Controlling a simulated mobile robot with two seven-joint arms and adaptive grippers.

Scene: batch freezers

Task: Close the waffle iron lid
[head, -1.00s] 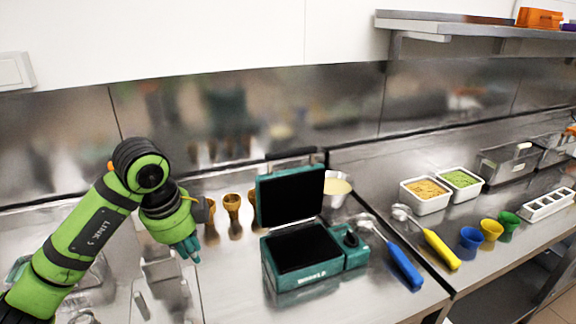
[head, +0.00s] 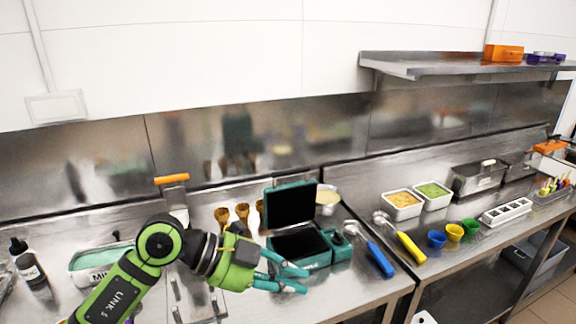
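The teal waffle iron (head: 341,247) stands on the steel counter with its lid (head: 291,206) raised roughly upright, the dark inner plate facing me. Its dark lower plate (head: 297,244) is partly visible. My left gripper (head: 304,281) is in front of the waffle iron, and its teal fingers cover part of the base's front edge. The two fingers are apart with nothing between them. I cannot tell whether they touch the base. My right gripper is not in view.
A blue-handled scoop (head: 378,258) and a yellow-handled scoop (head: 410,246) lie to the right. An orange-handled tool (head: 172,180) stands at left.

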